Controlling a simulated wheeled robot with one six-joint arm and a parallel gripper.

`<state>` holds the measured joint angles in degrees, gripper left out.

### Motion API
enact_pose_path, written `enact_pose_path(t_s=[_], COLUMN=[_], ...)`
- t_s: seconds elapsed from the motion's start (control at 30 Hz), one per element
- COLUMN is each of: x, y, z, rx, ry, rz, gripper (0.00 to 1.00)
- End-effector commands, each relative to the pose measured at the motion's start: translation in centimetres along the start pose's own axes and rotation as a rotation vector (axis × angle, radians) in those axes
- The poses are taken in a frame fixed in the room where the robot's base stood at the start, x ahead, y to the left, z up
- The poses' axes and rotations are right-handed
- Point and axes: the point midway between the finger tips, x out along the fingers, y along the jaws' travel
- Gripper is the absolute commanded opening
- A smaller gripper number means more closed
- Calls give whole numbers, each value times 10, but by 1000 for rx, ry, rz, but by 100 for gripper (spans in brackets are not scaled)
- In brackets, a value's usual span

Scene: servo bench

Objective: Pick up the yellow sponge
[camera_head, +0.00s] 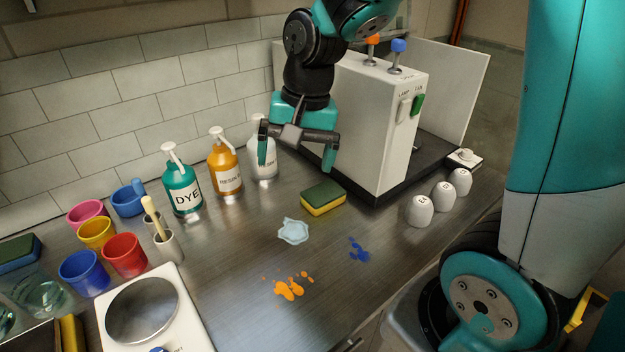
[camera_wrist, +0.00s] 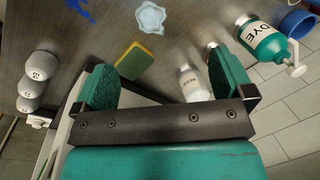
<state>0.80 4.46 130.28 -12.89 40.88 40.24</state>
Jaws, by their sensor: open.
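The yellow sponge (camera_head: 323,198) has a dark green top layer and lies flat on the metal bench, left of the white switch box. It also shows in the wrist view (camera_wrist: 134,61), beyond and between my open fingers. My gripper (camera_head: 297,159) is open and empty, with its fingers pointing down, above and behind the sponge and apart from it. Both fingers of my gripper also show in the wrist view (camera_wrist: 165,88). Nothing covers the sponge in the head view.
The white switch box (camera_head: 375,130) stands close right of the sponge. A white bottle (camera_head: 263,150), an amber bottle (camera_head: 224,166) and a teal DYE bottle (camera_head: 183,187) stand left. White weights (camera_head: 420,211) stand right. Pale (camera_head: 293,231), orange (camera_head: 289,288) and blue (camera_head: 358,250) spills lie in front.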

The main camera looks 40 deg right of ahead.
Motion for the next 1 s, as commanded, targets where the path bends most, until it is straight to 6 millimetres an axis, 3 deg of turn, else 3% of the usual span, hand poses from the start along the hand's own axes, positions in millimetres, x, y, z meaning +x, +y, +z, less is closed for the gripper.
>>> enact_pose_path(t_s=[0.03,0.1,0.2,0.3,0.47,0.8,1.0], x=[-12,-12,-9,-4,16,90,115], y=[8,24,48,66,78,93,97], z=[-32,-69,-107,-127,-135,-136,-138], rx=[199,465,759,933,1011,1007,1006], ry=[12,41,81,109,119,117,120], rz=[36,76,117,139,151,150,146], gripper=[99,99,99,99,99,99,99])
